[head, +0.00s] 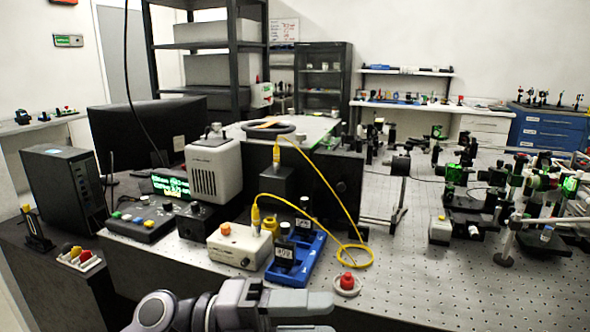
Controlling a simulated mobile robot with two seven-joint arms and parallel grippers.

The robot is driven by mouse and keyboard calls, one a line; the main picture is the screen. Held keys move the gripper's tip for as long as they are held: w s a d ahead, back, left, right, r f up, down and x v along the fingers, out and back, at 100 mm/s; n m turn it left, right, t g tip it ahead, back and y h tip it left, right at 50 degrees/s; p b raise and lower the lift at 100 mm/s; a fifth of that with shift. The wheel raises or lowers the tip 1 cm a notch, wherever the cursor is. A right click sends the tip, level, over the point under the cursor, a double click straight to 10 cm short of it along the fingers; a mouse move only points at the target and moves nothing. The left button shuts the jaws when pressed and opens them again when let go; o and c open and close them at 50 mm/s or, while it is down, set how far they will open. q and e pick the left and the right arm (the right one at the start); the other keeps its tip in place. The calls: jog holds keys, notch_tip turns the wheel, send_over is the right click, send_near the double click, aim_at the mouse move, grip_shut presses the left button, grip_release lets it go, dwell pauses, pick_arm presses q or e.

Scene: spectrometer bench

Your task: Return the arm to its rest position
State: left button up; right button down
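My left gripper (318,320) is at the bottom edge of the head view, in front of the bench's near edge. Its arm comes in from the lower left and its fingers point right. The two fingers look apart, with nothing seen between them; the lower one is partly cut off by the picture edge. My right gripper is not in view.
Close beyond the gripper are a red button on a white base (347,284), a blue tray (312,262) with dark bottles, and a beige box (240,245) with a yellow cable (332,200). Optics stand on the perforated bench (410,285) at right; its front middle is clear.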

pick_arm(q)
jog(key=w+a+f+n+t+y+p, duration=0.15)
jog(key=a+f+n+t+y, duration=0.45)
jog(key=n+t, duration=0.6)
jog(key=w+a+f+n+t+y+p, duration=0.1)
jog(key=w+a+f+n+t+y, duration=0.25)
jog(key=a+f+n+t, duration=0.8)
jog(key=s+a+f+n+g+y, duration=0.2)
jog(key=s+f+n+g+y, duration=0.1)
jog(key=s+f+n+g, duration=0.2)
jog(key=s+a+f+n+g+y, duration=0.2)
jog(key=s+f+n+g+y, duration=0.2)
jog(key=s+f, duration=0.5)
jog(key=shift+s+a+n+g+p, duration=0.3)
jog(key=shift+s+n+g+p, duration=0.2)
jog(key=shift+n+g, duration=0.5)
jog(key=shift+f+y, duration=0.1)
jog(key=shift+y, duration=0.15)
